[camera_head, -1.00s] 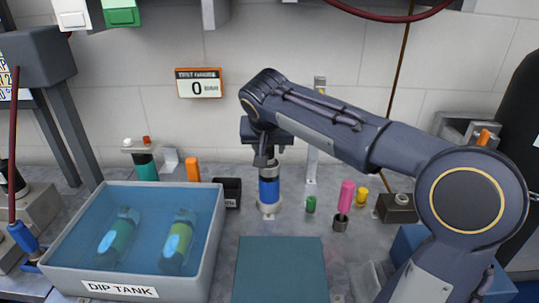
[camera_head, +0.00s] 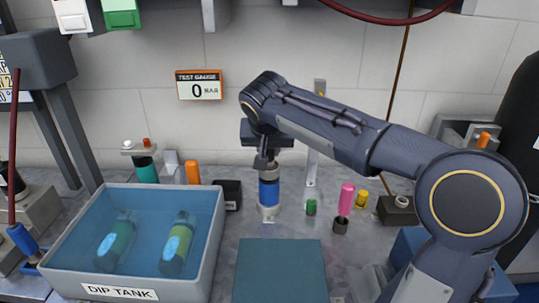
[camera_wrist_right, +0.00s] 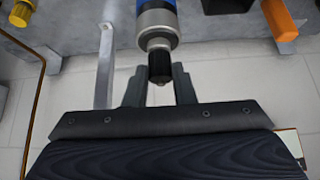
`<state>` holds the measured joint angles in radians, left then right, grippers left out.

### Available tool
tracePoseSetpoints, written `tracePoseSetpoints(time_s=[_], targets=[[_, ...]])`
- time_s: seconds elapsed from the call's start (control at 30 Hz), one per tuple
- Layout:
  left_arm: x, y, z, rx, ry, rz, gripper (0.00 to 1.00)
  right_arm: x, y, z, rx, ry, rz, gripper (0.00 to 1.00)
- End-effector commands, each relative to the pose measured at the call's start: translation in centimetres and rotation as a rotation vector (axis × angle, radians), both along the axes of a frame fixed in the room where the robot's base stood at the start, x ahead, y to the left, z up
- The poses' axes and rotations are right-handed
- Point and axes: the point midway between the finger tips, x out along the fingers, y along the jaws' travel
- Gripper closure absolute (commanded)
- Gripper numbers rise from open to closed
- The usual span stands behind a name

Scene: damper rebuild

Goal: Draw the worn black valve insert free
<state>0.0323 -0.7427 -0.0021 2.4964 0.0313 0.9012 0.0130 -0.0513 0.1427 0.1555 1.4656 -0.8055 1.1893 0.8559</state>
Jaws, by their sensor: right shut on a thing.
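The damper (camera_head: 268,193), a blue cylinder with silver ends, stands upright in a pale holder at the back middle of the bench. My right gripper (camera_head: 265,161) comes down over its top end. In the right wrist view, the black valve insert (camera_wrist_right: 159,66) sticks out of the silver end of the damper body (camera_wrist_right: 156,22). The fingers of my right gripper (camera_wrist_right: 160,85) are on either side of the insert and shut on it. The insert is still in line with the body; in the head view the fingers mostly hide it. My left gripper is not in view.
A dip tank (camera_head: 210,235) with two cylinders in blue liquid stands at the left. A dark green mat (camera_head: 280,270) lies in front. A black box (camera_head: 228,194), a green cap (camera_head: 311,206) and a pink-handled tool (camera_head: 346,198) are near the damper. A post (camera_head: 313,160) stands behind.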

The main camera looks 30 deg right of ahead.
Motion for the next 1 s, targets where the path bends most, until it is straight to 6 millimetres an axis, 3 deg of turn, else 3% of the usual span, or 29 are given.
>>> tracePoseSetpoints(time_s=[0.63,1.0], targets=[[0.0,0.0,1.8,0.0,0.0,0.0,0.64,0.0,0.0,2.1,0.0,0.0,0.0,1.0],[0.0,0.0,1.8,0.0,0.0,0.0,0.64,0.0,0.0,2.2,0.0,0.0,0.0,1.0]])
